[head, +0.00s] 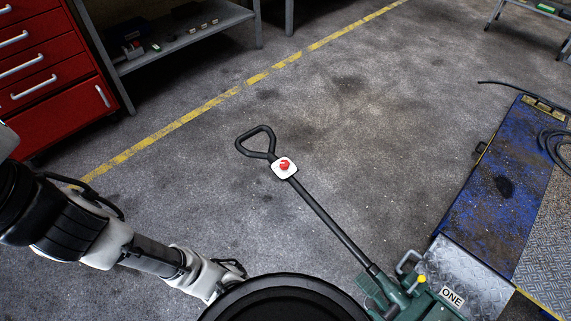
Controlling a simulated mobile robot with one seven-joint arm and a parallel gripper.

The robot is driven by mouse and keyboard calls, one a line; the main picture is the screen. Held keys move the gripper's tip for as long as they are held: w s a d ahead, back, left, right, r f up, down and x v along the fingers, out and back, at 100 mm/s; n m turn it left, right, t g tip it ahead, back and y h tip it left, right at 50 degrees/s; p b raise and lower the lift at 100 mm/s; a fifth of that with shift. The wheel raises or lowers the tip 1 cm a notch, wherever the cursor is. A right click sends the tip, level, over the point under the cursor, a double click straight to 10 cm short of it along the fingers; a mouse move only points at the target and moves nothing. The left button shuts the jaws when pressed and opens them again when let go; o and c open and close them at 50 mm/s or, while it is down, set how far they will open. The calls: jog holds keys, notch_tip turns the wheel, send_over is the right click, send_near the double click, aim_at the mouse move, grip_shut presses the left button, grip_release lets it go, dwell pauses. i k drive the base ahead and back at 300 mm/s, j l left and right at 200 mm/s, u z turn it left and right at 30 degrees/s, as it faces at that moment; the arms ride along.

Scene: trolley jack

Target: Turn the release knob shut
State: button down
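The release knob (285,165) is red and sits on a white square plate partway up the black jack handle (330,222), just below its loop grip (257,141). Its exact turned position is too small to read. The green trolley jack (412,299) is at the bottom right, with the handle leaning up and left from it. My arm comes in from the left and its white wrist part ends at the bottom, below and left of the knob and well apart from it. My gripper's fingers do not show; the round black shape at the bottom edge covers that area.
A blue ramp or lift platform (500,185) with a metal plate end stands at the right, with a black hose (556,146) on it. A red drawer cabinet (48,70) and a grey shelf bench (185,40) are at the upper left. The floor around the handle is clear.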

aim_at(284, 164)
jog(key=i+j, duration=0.35)
jog(key=j, duration=0.15)
jog(key=i+j, duration=0.35)
jog(key=k+j+z, duration=0.25)
jog(key=k+z, duration=0.25)
jog(key=i+l+u, duration=0.1)
jog(key=i, duration=0.35)
jog(key=i+l+u, duration=0.1)
jog(key=i+l, duration=0.2)
jog(key=i, duration=0.2)
